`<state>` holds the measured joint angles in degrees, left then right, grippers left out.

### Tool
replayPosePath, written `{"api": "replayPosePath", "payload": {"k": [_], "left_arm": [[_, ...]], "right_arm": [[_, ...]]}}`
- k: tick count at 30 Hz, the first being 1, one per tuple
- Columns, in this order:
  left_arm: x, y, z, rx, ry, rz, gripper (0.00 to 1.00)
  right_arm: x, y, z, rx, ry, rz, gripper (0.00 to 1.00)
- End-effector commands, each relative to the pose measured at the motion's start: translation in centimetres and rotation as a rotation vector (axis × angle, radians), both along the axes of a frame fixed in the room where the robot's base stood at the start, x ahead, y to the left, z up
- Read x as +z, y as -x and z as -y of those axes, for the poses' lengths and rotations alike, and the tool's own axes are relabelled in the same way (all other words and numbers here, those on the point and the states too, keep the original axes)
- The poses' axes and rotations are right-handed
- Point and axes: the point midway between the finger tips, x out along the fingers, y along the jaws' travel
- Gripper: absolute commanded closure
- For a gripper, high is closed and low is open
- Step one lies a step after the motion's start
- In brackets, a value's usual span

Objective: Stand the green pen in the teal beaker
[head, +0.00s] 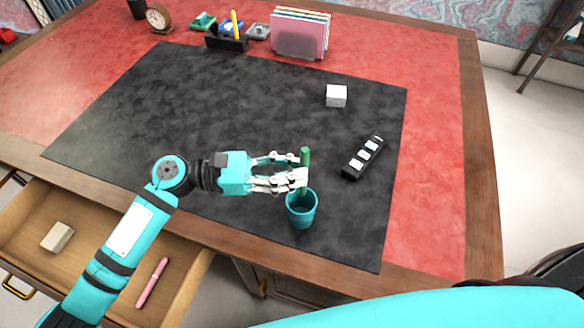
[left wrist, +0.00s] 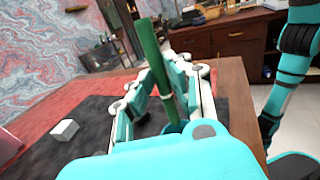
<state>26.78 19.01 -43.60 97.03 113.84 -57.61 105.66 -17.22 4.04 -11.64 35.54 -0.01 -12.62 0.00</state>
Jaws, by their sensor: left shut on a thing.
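The green pen (head: 305,156) is upright between the fingers of my left gripper (head: 303,178), which is shut on it. The teal beaker (head: 302,213) stands upright on the black desk mat near its front edge, directly below the gripper. The pen's lower part shows at the beaker's mouth; how deep its tip sits inside is hidden. In the left wrist view the pen (left wrist: 151,52) leans slightly across the picture between the fingers, and a bit of the beaker's rim (left wrist: 175,127) shows behind them. My right gripper is in neither view.
A black strip with white blocks (head: 363,157) lies right of the beaker, and a white cube (head: 336,96) farther back. An open drawer (head: 100,240) at front left holds a pink pen (head: 152,282) and a beige block (head: 57,237). The mat's left part is clear.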

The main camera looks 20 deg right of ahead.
Motion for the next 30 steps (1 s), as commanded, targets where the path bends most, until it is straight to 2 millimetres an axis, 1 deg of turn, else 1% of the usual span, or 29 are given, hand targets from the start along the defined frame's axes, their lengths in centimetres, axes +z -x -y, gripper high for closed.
{"api": "replayPosePath", "payload": {"k": [1,4,6,15,24,30], "left_arm": [[-0.8,0.0,0.0,0.000,0.000,0.000,1.00],[-1.5,0.0,0.0,0.000,0.000,0.000,1.00],[-1.9,0.0,0.0,0.000,0.000,-0.002,1.00],[-4.3,0.0,0.0,0.001,0.000,-0.001,1.00],[-6.7,0.0,0.0,0.000,0.000,-0.002,1.00],[-7.6,0.0,0.0,0.000,0.000,0.000,1.00]], "right_arm": [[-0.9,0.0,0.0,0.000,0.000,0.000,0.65],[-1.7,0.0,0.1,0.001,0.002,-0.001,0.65],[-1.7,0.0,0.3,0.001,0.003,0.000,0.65],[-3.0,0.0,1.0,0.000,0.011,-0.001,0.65],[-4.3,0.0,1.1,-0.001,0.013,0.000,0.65],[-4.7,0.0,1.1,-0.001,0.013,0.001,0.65]]}}
